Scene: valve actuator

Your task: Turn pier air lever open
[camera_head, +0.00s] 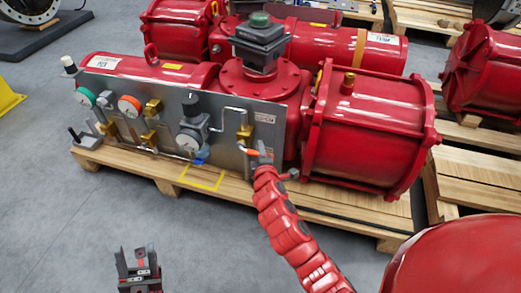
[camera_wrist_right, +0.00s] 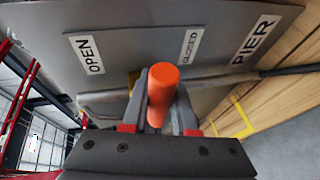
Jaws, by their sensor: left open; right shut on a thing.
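The pier air lever has an orange handle (camera_head: 249,151) and sits at the lower right of the grey panel (camera_head: 262,133) on the red actuator. My right gripper (camera_head: 264,151) reaches it from the front. In the right wrist view, the orange handle (camera_wrist_right: 163,88) stands between the fingers of my right gripper (camera_wrist_right: 160,95), which is shut on it. The labels OPEN (camera_wrist_right: 85,53), CLOSED (camera_wrist_right: 188,46) and PIER (camera_wrist_right: 256,40) show on the panel behind. The lever's pivot is hidden. My left gripper (camera_head: 138,268) is open and empty, low at the left, away from the panel.
The actuator stands on a wooden pallet (camera_head: 230,187). Gauges (camera_head: 188,144), brass fittings and pipes fill the panel left of the lever. A large red cylinder (camera_head: 370,130) is close on the right. A yellow square outline (camera_head: 202,177) marks the pallet. Grey floor (camera_head: 60,210) is clear at the left.

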